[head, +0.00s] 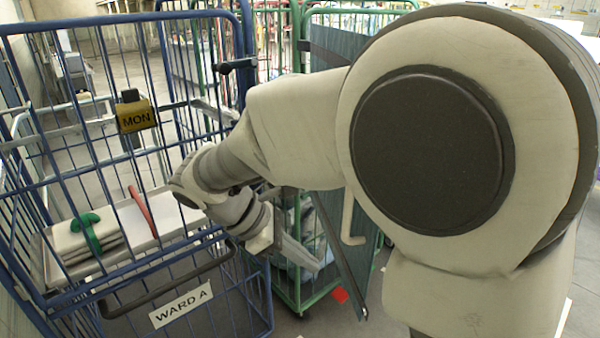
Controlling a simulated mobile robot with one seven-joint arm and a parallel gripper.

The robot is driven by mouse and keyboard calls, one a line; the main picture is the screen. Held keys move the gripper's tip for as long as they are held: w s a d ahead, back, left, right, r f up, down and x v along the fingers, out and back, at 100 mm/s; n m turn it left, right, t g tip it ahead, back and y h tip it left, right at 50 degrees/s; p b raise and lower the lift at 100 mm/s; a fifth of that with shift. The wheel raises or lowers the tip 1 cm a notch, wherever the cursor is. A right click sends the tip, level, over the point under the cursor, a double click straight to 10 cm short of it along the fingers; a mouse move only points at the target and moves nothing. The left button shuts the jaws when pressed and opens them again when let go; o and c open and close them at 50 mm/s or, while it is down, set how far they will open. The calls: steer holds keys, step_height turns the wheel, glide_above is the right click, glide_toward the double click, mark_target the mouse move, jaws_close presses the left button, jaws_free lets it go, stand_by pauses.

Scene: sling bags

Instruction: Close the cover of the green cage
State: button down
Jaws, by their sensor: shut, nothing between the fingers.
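The green cage (299,305) stands in the middle, behind my arm, with pale bundles (305,240) inside its lower part. A dark grey-green cover (345,262) shows as a narrow, tilted panel at the cage's right front. Its upper part (335,48) shows above my arm, and its middle is hidden. It seems to stand out from the cage at an angle. A pale L-shaped bar (349,222) shows beside it. My gripper (312,262) is shut and empty, pointing down and right just left of the cover. I cannot tell whether it touches the cover or the cage.
A blue cage (265,300) labelled WARD A stands at left, close to my arm. More cages stand behind.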

steer(key=w+a+n+h, duration=0.1)
steer(key=a+n, duration=0.1)
glide_toward(363, 281)
steer(key=x, duration=0.5)
steer(key=shift+s+a+f+p, duration=0.2)
steer(key=shift+a+f+p, duration=0.1)
steer(key=shift+w+d, duration=0.1)
steer(key=shift+d, duration=0.5)
steer(key=shift+d, duration=0.1)
